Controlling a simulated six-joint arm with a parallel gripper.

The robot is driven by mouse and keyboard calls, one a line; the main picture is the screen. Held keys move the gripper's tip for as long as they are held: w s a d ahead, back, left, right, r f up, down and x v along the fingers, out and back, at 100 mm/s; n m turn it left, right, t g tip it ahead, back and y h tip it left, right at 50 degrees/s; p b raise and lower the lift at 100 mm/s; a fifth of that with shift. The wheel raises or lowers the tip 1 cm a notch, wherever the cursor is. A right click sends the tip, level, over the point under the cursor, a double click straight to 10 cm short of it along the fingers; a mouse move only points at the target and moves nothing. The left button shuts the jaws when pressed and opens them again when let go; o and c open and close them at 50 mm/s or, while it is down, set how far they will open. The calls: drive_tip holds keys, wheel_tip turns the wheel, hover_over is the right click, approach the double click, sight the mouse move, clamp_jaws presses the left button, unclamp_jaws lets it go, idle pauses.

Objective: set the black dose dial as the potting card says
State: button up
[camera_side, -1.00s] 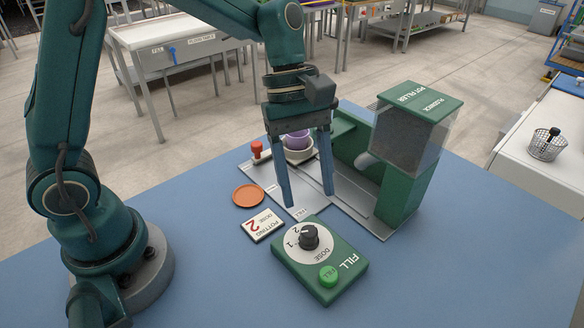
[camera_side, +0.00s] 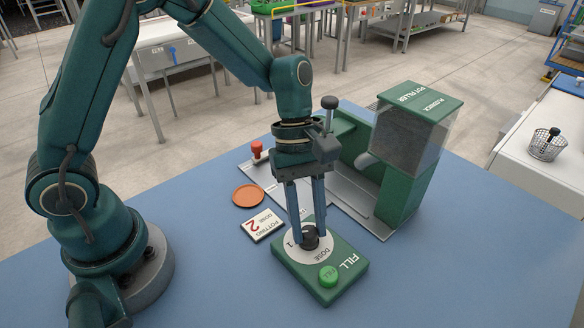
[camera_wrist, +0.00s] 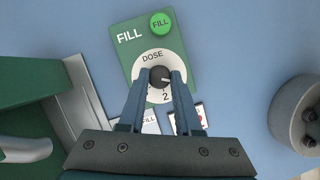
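The black dose dial (camera_wrist: 159,76) sits on a white disc (camera_wrist: 138,69) marked DOSE on the green FILL box (camera_side: 336,287). A pale mark on its top points right in the wrist view, toward the right finger. The 2 shows below the dial; a number beside the right finger is hidden. My gripper (camera_side: 308,239) points down, its fingers on both sides of the dial and seemingly touching it; the wrist view shows the fingers (camera_wrist: 160,74) there too. The potting card (camera_side: 263,225) reads POTTING DOSE 2 and lies left of the box.
A round green FILL button (camera_side: 329,276) is on the same box, near the dial. The green pot filler (camera_side: 408,190) stands behind on a grey plate. An orange saucer (camera_side: 247,195) and a red knob (camera_side: 257,150) are to the left. The blue table's front is clear.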

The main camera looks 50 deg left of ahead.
clamp_jaws()
drive_tip(key=m+g, duration=0.1)
drive_tip(key=m, duration=0.2)
drive_tip(key=m+y, duration=0.1)
drive_tip(key=m, duration=0.2)
drive_tip(key=shift+w+d+g+y, duration=0.2)
drive_tip(key=shift+g+y, duration=0.1)
drive_tip(key=shift+g, duration=0.1)
drive_tip(key=m+y, duration=0.1)
drive_tip(key=m, duration=0.1)
drive_tip(key=m+y, duration=0.1)
drive_tip(key=m, duration=0.2)
drive_tip(key=shift+m+g, duration=0.3)
drive_tip(key=shift+g, duration=0.1)
drive_tip(key=o, duration=0.7)
unclamp_jaws()
drive_tip(key=shift+c, duration=0.2)
drive_tip(key=shift+r, duration=0.1)
